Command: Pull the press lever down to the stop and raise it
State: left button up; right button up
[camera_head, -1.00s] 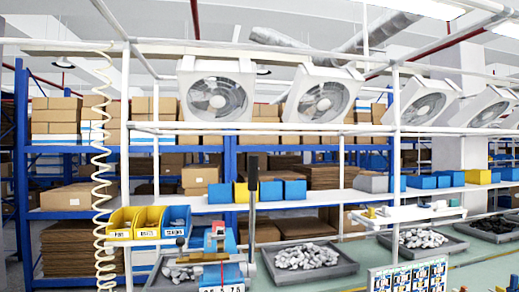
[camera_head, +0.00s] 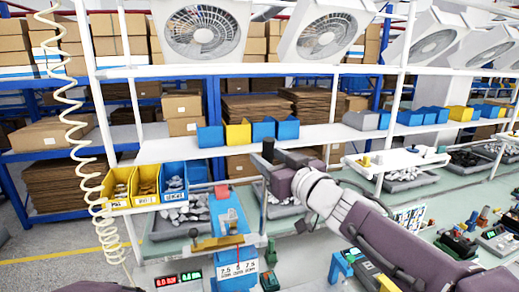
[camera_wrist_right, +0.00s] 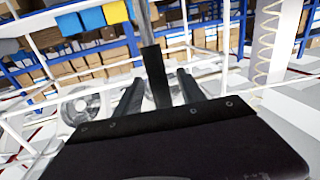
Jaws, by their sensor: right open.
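The press (camera_head: 228,215) is a blue fixture with a white scale plate (camera_head: 238,268) on its front, standing on the green bench. Its lever (camera_head: 267,150) has a black grip at the top; much of the rod below is hidden by my right gripper. My right gripper (camera_head: 272,178) comes in from the right at the lever. In the right wrist view the lever's dark grip (camera_wrist_right: 154,75) stands between the two open fingers (camera_wrist_right: 159,80). I cannot tell whether a finger touches it. My left gripper is not in view.
Yellow and blue bins (camera_head: 146,185) stand left of the press. A grey tray of metal parts (camera_head: 180,217) is behind it. A white shelf (camera_head: 395,162) and several small fixtures are to the right. A coiled cream hose (camera_head: 75,100) hangs at the left.

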jog(key=x, duration=0.3)
jog(key=shift+w+a, duration=0.1)
jog(key=shift+w, duration=0.35)
jog(key=shift+r, duration=0.15)
jog(key=shift+w+a, duration=0.25)
jog(key=c, duration=0.5)
grip_shut()
